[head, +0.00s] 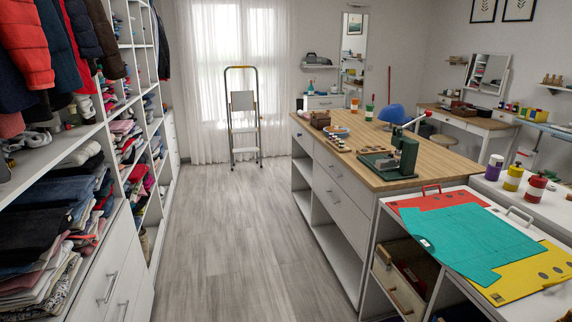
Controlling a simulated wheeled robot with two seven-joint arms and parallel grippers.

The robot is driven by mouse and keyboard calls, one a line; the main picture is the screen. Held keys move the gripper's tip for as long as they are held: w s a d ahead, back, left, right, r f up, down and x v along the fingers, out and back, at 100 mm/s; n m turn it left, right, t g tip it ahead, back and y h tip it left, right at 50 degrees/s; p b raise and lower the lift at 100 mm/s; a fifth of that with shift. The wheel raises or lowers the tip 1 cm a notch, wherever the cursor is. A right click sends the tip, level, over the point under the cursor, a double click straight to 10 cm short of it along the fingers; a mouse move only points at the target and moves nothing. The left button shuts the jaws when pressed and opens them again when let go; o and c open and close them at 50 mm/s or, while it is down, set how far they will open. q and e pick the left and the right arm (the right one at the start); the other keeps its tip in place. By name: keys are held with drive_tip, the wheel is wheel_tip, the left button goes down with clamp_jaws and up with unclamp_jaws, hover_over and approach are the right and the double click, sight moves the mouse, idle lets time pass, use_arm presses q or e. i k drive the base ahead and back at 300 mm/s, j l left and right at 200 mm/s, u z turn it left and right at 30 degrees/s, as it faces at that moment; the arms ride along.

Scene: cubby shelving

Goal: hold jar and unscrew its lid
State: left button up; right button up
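Several containers that could be the jar are in the head view. A purple one (494,167), a yellow one (513,178) and a red one (535,188) stand upright in a row on a white surface at the right. They appear to have lids, but they are too small to see any thread. Smaller containers, an orange one (354,105) and a green-and-white one (369,108), stand on the wooden-topped island. I cannot tell which is the jar. Neither of my grippers is in view.
A wooden-topped island (440,158) carries a green press (400,156) and a blue cap-like thing (391,113). Coloured sheets, including a teal one (455,240), lie on a lower cabinet. Clothes shelving (125,170) lines the left. The grey floor (230,240) is clear up to a ladder (243,115).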

sight(355, 105)
drive_tip(key=i+u, duration=0.25)
drive_tip(key=i, duration=2.05)
drive_tip(key=i+j+z, duration=0.1)
drive_tip(key=i, duration=2.25)
drive_tip(key=i+l+u, duration=0.1)
drive_tip(key=i+u, duration=0.2)
drive_tip(key=i, duration=2.05)
drive_tip(key=i+l+z, duration=0.1)
drive_tip(key=i+z, duration=0.25)
drive_tip(key=i, duration=0.15)
drive_tip(key=i+z, duration=0.3)
drive_tip(key=i, duration=0.25)
drive_tip(key=i+j+z, duration=0.35)
drive_tip(key=i, duration=0.15)
drive_tip(key=i+j+z, duration=0.2)
drive_tip(key=i+z, duration=0.15)
drive_tip(key=i, duration=0.15)
